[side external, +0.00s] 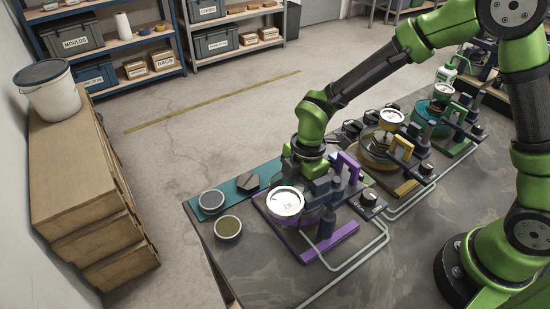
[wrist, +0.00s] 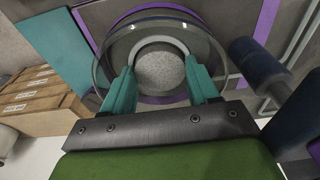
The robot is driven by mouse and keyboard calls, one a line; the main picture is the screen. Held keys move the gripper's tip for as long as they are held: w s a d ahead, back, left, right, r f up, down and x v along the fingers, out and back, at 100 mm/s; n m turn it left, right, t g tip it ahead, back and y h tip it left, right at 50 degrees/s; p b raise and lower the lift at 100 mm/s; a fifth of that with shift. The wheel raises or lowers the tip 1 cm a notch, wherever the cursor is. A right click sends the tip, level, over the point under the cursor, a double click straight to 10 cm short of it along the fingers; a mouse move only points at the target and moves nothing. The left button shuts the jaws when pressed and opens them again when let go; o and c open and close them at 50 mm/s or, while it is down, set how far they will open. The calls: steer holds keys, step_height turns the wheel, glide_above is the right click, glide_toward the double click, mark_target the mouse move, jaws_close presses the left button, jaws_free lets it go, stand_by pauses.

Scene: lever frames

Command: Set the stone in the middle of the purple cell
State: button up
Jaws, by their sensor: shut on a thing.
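The purple cell (side external: 338,242) stands at the near left of the bench, with a purple base, a purple upright and a white dial. In the wrist view its round clear-walled bowl (wrist: 99,50) fills the upper middle, with purple around it. My gripper (wrist: 161,85) points down over this bowl, with its teal fingers inside the rim. It is shut on the stone (wrist: 160,70), a round speckled grey disc with a pale ring around it. In the side view the fingertips and stone are hidden by the cell's parts. I cannot tell whether the stone touches the cell floor.
A white dial (side external: 285,202) and a dark cylinder (side external: 327,222) stand close beside the bowl. A yellow cell (side external: 378,150) and a green cell (side external: 433,110) stand farther along the bench. Two round dishes (side external: 228,228) and a dark hexagonal block (side external: 248,182) lie at the left end.

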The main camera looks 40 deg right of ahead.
steer(key=shift+f, duration=0.4)
stand_by(0.4)
steer(key=o, duration=1.1)
steer(key=shift+c, duration=0.2)
steer(key=shift+o, duration=0.5)
steer(key=shift+r, duration=0.15)
step_height(320, 180, up, 17)
steer(key=d, duration=0.2)
